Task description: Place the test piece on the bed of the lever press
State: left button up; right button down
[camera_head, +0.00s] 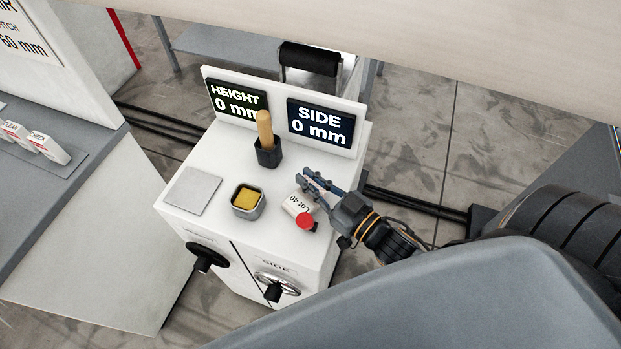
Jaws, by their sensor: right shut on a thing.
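My right gripper (315,184) reaches in from the right over the white cabinet top. A yellow piece (248,198) sits in a small grey metal cup (240,212) to the left of the gripper. I cannot tell which thing is the test piece, and no lever press bed can be clearly made out. My left gripper is not in view.
The white cabinet (210,235) also bears a grey square plate (192,191), a wooden handle (265,130) in a black holder (268,155), and HEIGHT (236,101) and SIDE (320,122) displays reading 0 mm. Knobs (207,257) are on its front. A grey counter (60,190) stands left.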

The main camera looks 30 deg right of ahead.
jog(key=shift+f, duration=0.1)
jog(key=c, duration=1.4)
grip_release()
jog(key=shift+s+d, duration=0.1)
jog(key=shift+s, duration=0.15)
jog(key=b+v, duration=0.2)
jog(key=v, duration=0.8)
jog(key=shift+s+d+b, duration=0.2)
jog(key=shift+s+b, duration=0.05)
jog(key=shift+b, duration=0.1)
jog(key=shift+o, duration=0.4)
jog(key=shift+s+d, duration=0.15)
jog(key=shift+s, duration=0.25)
